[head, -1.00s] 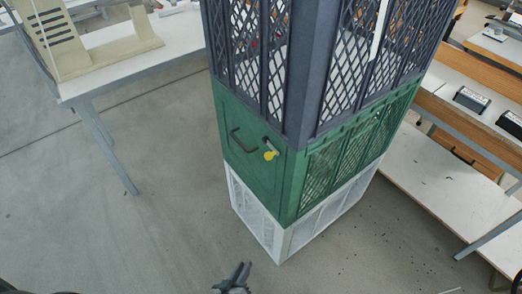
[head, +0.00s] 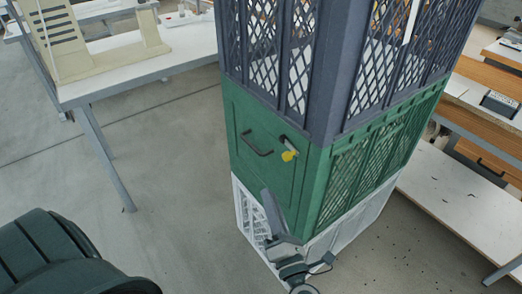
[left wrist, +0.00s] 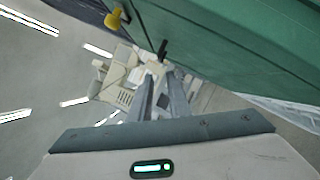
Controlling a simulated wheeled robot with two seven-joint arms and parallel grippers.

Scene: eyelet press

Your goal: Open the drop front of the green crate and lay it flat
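The green crate (head: 330,190) is the middle one of a stack. Its drop front (head: 250,165) is upright and closed. The front carries a black handle (head: 257,146) and, near its upper right, a yellow-knobbed latch (head: 289,155). My left gripper (head: 268,202) is in front of the lower part of the drop front, below the handle. In the left wrist view the left gripper (left wrist: 160,78) has its two fingers apart with nothing between them. The handle (left wrist: 163,48) shows just beyond the tips, and the yellow knob (left wrist: 117,18) is to the upper left. My right gripper is not in view.
A dark grey-blue mesh crate (head: 325,70) sits on top of the green one, and a white crate (head: 247,220) is beneath it. A white table (head: 140,65) stands at left and a shelved bench (head: 450,195) at right. The floor left of the stack is open.

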